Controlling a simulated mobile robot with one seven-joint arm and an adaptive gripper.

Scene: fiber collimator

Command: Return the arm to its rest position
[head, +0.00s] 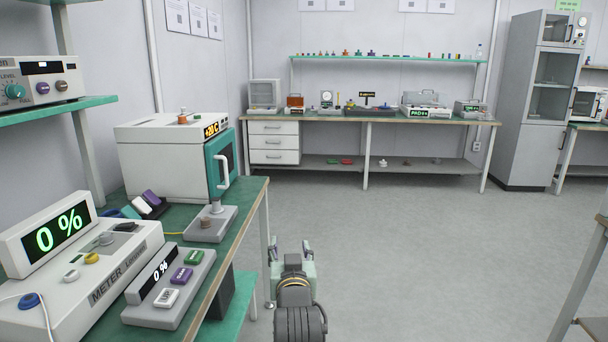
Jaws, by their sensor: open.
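My gripper (291,249) is at the lower middle of the head view, at the end of my dark arm. Its two fingers are apart and nothing shows between them. It is over the grey floor, just right of the green-topped bench (253,195). The arm runs down to the bottom edge of the picture, where the rest of it is out of view.
The bench holds a meter (75,280) reading 0 %, a button box (170,287), a white oven-like box (165,150) and a grey pedestal unit (211,222). A far bench (330,118) and tall cabinet (540,120) stand behind. The central floor (430,250) is clear.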

